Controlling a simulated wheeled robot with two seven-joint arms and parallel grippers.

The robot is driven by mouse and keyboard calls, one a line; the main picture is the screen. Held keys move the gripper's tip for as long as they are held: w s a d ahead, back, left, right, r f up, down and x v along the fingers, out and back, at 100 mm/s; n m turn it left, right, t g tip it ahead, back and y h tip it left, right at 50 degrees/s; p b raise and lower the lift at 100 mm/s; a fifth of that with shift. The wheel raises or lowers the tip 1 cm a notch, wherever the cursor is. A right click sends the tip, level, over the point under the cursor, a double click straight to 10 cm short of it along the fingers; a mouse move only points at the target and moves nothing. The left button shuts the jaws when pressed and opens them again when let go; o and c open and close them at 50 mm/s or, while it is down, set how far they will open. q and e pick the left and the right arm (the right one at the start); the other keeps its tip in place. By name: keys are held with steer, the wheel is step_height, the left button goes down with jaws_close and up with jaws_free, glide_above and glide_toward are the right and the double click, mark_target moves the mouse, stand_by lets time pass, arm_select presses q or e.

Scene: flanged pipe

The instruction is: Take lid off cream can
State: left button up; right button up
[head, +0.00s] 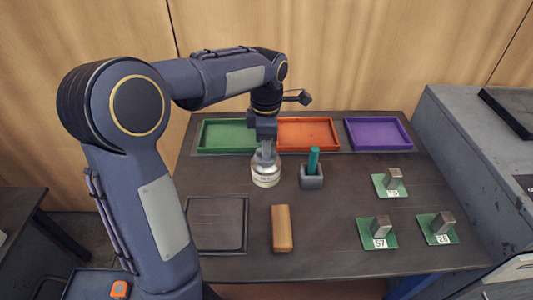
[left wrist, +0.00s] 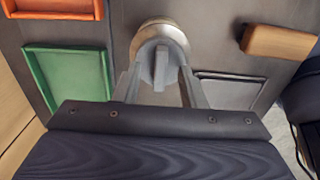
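The cream can (head: 265,180) is a short, pale metallic can standing upright on the dark table, left of the middle. In the left wrist view the can (left wrist: 168,31) shows from above, with an upright grey handle (left wrist: 160,70) on its lid. My left gripper (head: 265,160) is directly above the can and points down. In the left wrist view its two fingers (left wrist: 160,75) are apart, one on each side of the handle, with gaps visible between. Whether the fingertips touch the lid is hidden. My right gripper is not in view.
A grey holder (head: 311,182) with a teal item stands close right of the can. A wooden block (head: 282,228) and a dark square tray (head: 216,246) lie in front. Green (head: 228,150), orange (head: 308,149) and purple (head: 378,134) trays line the back. Numbered metal blocks on green plates (head: 393,195) stand right.

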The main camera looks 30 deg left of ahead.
arm_select(q)
steer(key=shift+f, duration=0.45)
jaws_close()
